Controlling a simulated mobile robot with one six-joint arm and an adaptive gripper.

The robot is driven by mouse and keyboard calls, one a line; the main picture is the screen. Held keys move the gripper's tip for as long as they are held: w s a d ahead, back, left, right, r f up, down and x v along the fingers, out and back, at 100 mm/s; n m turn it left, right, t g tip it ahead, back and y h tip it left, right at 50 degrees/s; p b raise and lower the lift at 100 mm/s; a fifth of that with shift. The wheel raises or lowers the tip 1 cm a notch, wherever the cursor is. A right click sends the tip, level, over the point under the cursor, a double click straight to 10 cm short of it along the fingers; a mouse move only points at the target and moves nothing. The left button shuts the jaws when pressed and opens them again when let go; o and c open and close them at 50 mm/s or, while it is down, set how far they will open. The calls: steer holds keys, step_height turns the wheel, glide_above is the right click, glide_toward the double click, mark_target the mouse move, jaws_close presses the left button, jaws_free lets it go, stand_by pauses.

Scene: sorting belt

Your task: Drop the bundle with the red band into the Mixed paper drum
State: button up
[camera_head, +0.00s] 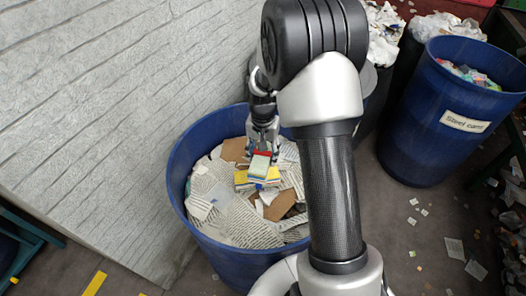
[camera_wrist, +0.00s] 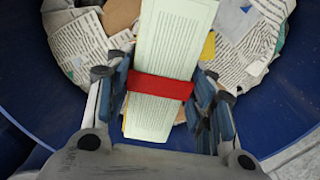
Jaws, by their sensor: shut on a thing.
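The bundle with the red band (camera_wrist: 166,45) is a stack of pale green printed sheets with a red strap around it. In the wrist view it lies between the two fingers of my gripper (camera_wrist: 163,98), which is shut on it near the band. In the head view the bundle (camera_head: 260,166) hangs from my gripper (camera_head: 262,150) over the opening of a blue drum (camera_head: 184,148). This drum holds printed paper and brown cardboard. No label shows on its visible side, so I cannot read whether it is the Mixed paper drum.
A blue drum labelled "Steel cans" (camera_head: 425,120) stands at the right. Bins with pale crumpled waste (camera_head: 384,35) stand at the back. A grey brick wall (camera_head: 110,110) rises close on the left. Paper scraps (camera_head: 455,248) litter the floor at the right.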

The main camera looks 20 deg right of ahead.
mark_target(263, 153)
steer(key=shift+f, duration=0.4)
steer(key=o, duration=1.3)
step_height(263, 153, up, 12)
